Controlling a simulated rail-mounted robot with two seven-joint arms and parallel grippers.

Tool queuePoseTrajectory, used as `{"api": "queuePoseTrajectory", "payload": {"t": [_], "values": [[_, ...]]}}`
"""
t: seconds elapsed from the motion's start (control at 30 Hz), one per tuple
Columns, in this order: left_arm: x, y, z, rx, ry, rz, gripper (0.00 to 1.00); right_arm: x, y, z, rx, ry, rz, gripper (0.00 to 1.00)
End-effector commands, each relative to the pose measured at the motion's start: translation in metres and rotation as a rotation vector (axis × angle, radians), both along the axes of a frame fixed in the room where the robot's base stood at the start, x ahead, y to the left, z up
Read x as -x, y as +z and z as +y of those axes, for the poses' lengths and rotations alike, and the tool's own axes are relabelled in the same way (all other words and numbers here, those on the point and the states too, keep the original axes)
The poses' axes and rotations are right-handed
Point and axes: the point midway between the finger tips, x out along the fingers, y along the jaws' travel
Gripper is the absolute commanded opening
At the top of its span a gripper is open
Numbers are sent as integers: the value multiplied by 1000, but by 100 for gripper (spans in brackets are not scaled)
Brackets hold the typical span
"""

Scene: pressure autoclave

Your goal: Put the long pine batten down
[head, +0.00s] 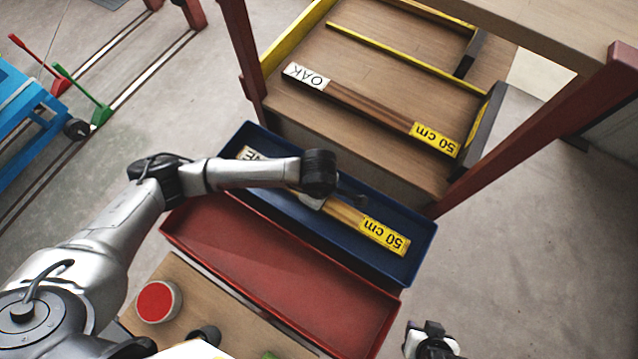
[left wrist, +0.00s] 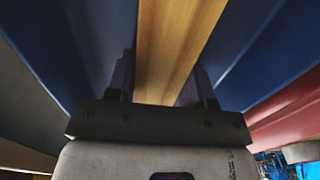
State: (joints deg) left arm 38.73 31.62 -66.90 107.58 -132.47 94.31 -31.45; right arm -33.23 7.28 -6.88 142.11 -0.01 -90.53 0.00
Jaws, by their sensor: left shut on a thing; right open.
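The pine batten (head: 345,214) is a pale wooden bar with a yellow "50 cm" label at its right end and a white label, partly hidden, at its left end. It lies lengthwise within the outline of the blue tray (head: 425,240); I cannot tell whether it touches the floor. My left gripper (head: 313,201) is shut on the batten near its middle, and my arm hides part of it. In the left wrist view the batten (left wrist: 178,45) runs between the fingers, with blue on both sides. My right gripper (head: 430,332) is open and apart, at the bottom edge.
An empty red tray (head: 280,270) lies in front of the blue one. Behind is a wooden shelf (head: 370,60) in a red frame, bearing an "OAK" batten (head: 365,104). A red-topped round container (head: 156,301) stands at lower left. Clear floor (head: 540,240) lies to the right.

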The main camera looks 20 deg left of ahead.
Motion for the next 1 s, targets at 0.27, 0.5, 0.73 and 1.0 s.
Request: {"api": "queuePoseTrajectory", "payload": {"t": [0.27, 0.5, 0.73, 1.0], "values": [[-1, -2, 0, 0, 0, -2, 12, 0, -3, 1, -3, -2, -1, 43], [0, -2, 0, 0, 0, 0, 66, 0, -3, 3, -9, -5, 0, 43], [0, -2, 0, 0, 0, -1, 73, 0, -3, 3, -11, -7, 1, 43], [-1, 13, 0, 1, 0, -3, 73, 0, 4, 3, -10, -6, -1, 43]]}}
